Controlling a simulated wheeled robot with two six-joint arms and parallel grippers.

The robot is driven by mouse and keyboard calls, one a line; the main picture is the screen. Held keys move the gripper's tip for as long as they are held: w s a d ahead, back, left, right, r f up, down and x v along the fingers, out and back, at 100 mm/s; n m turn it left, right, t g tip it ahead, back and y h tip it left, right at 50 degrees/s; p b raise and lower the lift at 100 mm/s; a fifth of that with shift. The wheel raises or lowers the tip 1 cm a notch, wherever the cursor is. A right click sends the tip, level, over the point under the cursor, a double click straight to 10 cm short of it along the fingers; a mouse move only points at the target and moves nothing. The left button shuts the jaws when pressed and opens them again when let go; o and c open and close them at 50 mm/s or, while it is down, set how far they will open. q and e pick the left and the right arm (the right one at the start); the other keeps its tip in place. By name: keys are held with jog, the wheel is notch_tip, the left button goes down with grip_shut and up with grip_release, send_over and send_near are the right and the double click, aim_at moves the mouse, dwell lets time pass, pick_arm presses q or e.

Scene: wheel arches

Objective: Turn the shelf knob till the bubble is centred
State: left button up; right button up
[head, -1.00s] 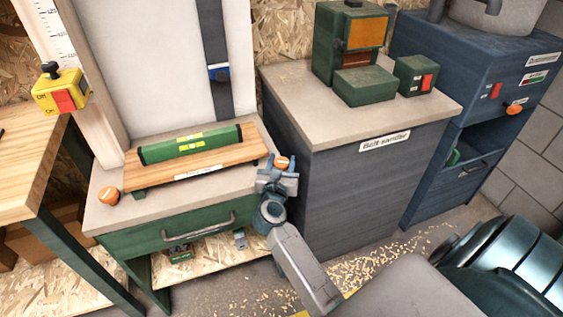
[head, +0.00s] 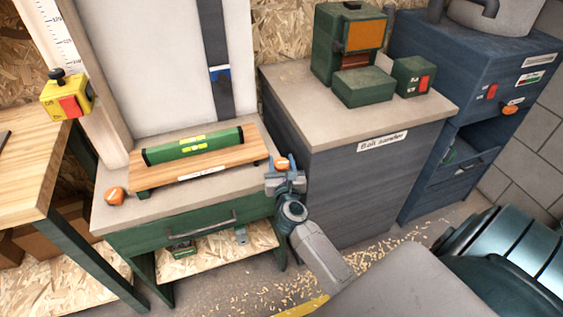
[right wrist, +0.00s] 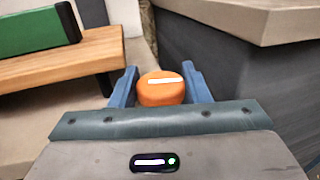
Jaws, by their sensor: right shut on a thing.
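A wooden shelf (head: 222,172) sits on the light top of a green bench, with a green spirit level (head: 165,153) lying along it. The level's yellow windows show, but its bubble is too small to read. My right gripper (head: 284,166) is at the shelf's right end, shut on an orange knob (head: 282,163). In the right wrist view the knob (right wrist: 161,92) sits between the two blue fingers, a white mark across its top. A second orange knob (head: 115,196) stands at the bench's left. My left gripper is not in view.
The belt sander cabinet (head: 370,160) stands close to the right of my right gripper. A yellow switch box (head: 66,97) is at the left. A drawer handle (head: 197,231) sticks out of the bench front.

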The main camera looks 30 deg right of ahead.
jog(key=o, duration=0.7)
jog(key=shift+s+a+f, duration=0.1)
jog(key=shift+s, duration=0.1)
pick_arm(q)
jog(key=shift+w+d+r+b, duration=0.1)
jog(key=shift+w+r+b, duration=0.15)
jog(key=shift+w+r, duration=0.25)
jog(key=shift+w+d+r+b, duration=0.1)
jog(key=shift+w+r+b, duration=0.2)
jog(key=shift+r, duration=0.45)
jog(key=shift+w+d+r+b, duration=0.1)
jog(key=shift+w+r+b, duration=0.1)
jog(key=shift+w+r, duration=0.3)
pick_arm(e)
jog(key=v, duration=1)
jog(key=shift+s, duration=0.15)
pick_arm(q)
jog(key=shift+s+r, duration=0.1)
